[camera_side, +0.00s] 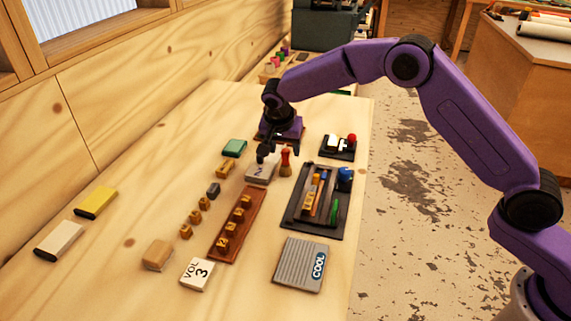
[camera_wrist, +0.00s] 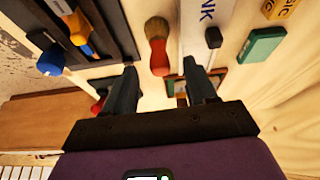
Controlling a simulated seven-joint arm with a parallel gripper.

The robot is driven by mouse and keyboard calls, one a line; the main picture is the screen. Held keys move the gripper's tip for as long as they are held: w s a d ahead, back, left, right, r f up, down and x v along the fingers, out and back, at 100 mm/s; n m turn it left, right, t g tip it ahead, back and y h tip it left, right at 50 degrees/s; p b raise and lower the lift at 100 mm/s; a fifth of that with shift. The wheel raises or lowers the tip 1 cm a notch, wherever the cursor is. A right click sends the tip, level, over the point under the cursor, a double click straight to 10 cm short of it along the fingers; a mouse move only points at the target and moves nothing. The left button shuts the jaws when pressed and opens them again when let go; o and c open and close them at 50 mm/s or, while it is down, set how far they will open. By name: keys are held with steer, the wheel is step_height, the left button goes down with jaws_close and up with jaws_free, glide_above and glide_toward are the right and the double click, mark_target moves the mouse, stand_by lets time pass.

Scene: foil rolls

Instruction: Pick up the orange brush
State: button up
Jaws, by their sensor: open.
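A brush with a red-orange handle and brown bristles (camera_side: 286,160) is on the table just left of the black tray. In the wrist view the brush (camera_wrist: 158,52) is beyond my fingertips, roughly centred between them, with its bristles at the top of the picture. My gripper (camera_side: 266,154) is open, above the table, just left of the brush in the side view. In the wrist view its two fingers (camera_wrist: 160,72) are apart with nothing held between them. I cannot tell the exact height gap to the brush.
The black tray (camera_side: 293,228) holds orange, blue and green items. A white box (camera_side: 258,174) lies close beside the brush, partly under my gripper. A green block (camera_side: 234,148) lies further left. A small dark holder (camera_side: 341,156) with white and red pieces stands behind the tray.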

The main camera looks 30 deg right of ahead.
mark_target(285, 151)
steer(key=shift+x, duration=1.7)
jaws_close()
steer(key=shift+r, duration=0.15)
